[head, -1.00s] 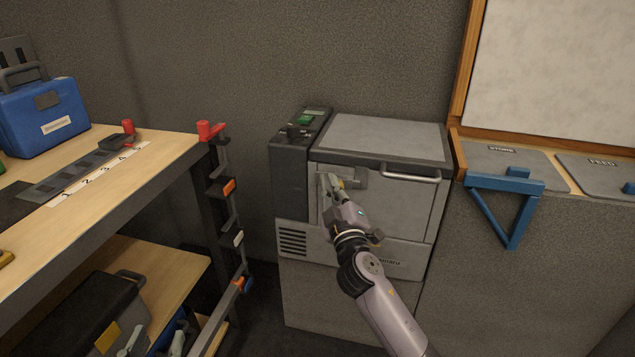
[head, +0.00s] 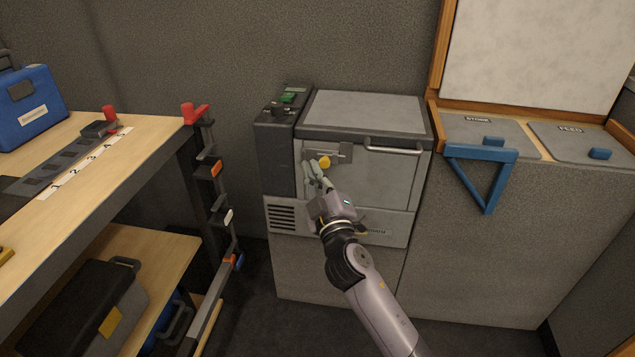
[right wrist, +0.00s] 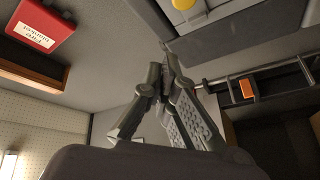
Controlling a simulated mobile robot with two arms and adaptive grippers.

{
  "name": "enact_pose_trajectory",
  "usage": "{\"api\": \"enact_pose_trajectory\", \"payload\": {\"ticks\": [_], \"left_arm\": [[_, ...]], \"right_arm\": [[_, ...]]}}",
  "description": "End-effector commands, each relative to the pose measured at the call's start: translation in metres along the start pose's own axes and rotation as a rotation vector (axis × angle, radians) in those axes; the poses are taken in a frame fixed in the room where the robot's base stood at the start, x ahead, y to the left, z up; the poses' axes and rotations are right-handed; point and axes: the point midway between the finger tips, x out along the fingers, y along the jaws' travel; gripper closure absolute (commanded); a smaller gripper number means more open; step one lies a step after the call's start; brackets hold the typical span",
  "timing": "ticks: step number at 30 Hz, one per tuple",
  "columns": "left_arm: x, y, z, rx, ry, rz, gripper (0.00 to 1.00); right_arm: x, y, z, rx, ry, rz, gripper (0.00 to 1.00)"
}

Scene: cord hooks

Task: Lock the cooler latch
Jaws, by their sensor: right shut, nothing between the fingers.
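The grey cooler (head: 365,178) stands against the wall, its lid (head: 365,111) down. Its latch is a grey plate (head: 341,152) with a round yellow knob (head: 324,162) at the upper left of the front. The knob also shows at the top edge of the right wrist view (right wrist: 183,4). My right gripper (head: 308,167) is just left of and below the knob, close to the front face. Its fingers (right wrist: 166,50) are together and empty. I cannot tell whether they touch the latch, or whether it is locked. My left gripper is not in view.
A bar handle (head: 394,150) sits right of the latch. A dark control panel (head: 283,111) adjoins the cooler's left side. A blue bracket (head: 482,168) projects at right. At left are a workbench (head: 140,150) and an upright rail with hooks (head: 212,165). Floor between bench and cooler is clear.

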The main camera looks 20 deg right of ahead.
Motion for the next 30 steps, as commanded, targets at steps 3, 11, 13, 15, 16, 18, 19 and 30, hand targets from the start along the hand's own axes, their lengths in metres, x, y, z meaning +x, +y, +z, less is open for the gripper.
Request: {"api": "enact_pose_trajectory", "payload": {"ticks": [3,11,13,15,16,18,19,30], "left_arm": [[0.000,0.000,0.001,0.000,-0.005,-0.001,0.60],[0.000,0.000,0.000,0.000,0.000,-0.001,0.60],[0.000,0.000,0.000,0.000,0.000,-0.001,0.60],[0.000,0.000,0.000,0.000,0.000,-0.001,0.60],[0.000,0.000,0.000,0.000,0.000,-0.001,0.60],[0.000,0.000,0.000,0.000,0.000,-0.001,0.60],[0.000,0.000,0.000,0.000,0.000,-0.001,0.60],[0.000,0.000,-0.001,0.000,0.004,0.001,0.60]], "right_arm": [[-0.020,-0.001,0.000,0.003,-0.002,-0.001,1.00],[-0.036,0.000,0.000,0.001,0.000,0.001,1.00],[-0.036,0.000,0.000,0.000,0.000,0.001,1.00],[-0.036,0.000,0.000,0.000,0.000,0.001,1.00],[-0.036,0.000,0.000,0.000,0.000,0.001,1.00],[-0.036,0.000,0.000,0.000,0.000,0.001,1.00],[-0.036,0.000,0.000,0.000,0.000,0.001,1.00],[-0.065,-0.010,0.024,0.110,-0.113,-0.049,1.00]]}}
